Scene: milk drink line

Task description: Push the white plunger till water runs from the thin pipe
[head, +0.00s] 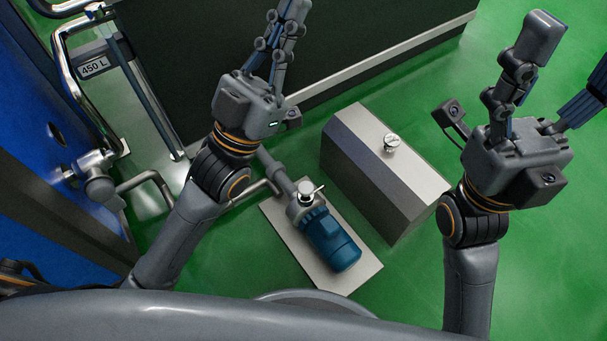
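The blue motor pump (331,240) lies on a pale base plate on the floor at the middle. A small whitish knob (306,188) stands on its upper end, with a thin pipe (318,190) sticking out beside it. Another small pale knob (391,142) sits on top of a grey box; I cannot tell for sure which knob is the plunger. No water shows. My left gripper (289,20) is above and left of the pump, its fingers overlapping, so its opening is unclear. My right gripper (567,62) is open and empty at the upper right, apart from both knobs.
The grey box (345,165) stands right of the pump. A large dark cabinet (340,45) fills the back.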

